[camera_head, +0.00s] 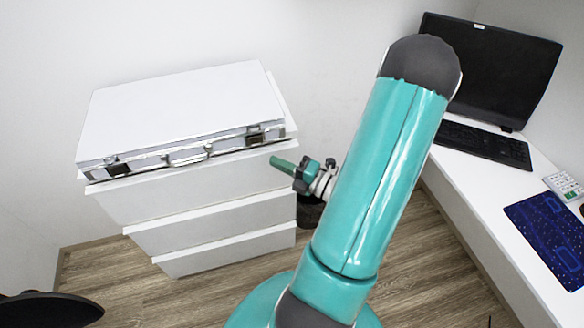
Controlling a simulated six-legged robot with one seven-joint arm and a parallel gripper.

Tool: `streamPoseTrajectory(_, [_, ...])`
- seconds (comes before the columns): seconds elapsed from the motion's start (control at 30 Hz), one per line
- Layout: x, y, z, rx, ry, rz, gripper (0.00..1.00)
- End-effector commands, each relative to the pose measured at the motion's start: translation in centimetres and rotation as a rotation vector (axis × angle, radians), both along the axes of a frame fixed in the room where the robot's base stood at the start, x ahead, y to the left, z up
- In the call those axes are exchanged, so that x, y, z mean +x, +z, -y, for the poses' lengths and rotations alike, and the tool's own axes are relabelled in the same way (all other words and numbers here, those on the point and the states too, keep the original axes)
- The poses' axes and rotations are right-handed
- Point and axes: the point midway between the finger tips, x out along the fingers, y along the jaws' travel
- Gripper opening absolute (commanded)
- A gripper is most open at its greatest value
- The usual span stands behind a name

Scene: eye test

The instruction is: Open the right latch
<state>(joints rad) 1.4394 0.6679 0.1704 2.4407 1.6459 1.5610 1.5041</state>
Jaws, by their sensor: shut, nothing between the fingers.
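A closed white briefcase (180,108) with silver edges lies flat on top of a white drawer cabinet, in the head camera view. Its right latch (256,138) is a small dark and metal fitting on the front edge near the right corner. The left latch (117,166) is at the other end, and a handle (189,156) sits between them. Whether the latches are fastened is too small to tell. My gripper (281,163) is shut and empty, pointing left, a little below and right of the right latch and apart from it.
The white drawer cabinet (205,199) stands against the wall. On the right, a white desk (475,175) holds a monitor (500,70), a keyboard (485,144), a calculator (564,186) and a blue mat (550,235). A dark bin (309,212) is beside the cabinet. A dark round object (50,309) is at lower left.

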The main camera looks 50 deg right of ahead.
Motion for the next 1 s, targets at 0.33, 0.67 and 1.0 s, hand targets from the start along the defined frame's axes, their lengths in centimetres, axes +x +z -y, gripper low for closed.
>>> streamPoseTrajectory(0.33, [5.8,0.8,0.7,-0.002,0.001,0.002,0.0])
streamPoseTrajectory(0.67, [7.0,1.0,1.5,0.0,0.001,0.001,0.0])
streamPoseTrajectory(1.0, [7.4,1.2,1.8,-0.001,0.0,0.001,0.0])
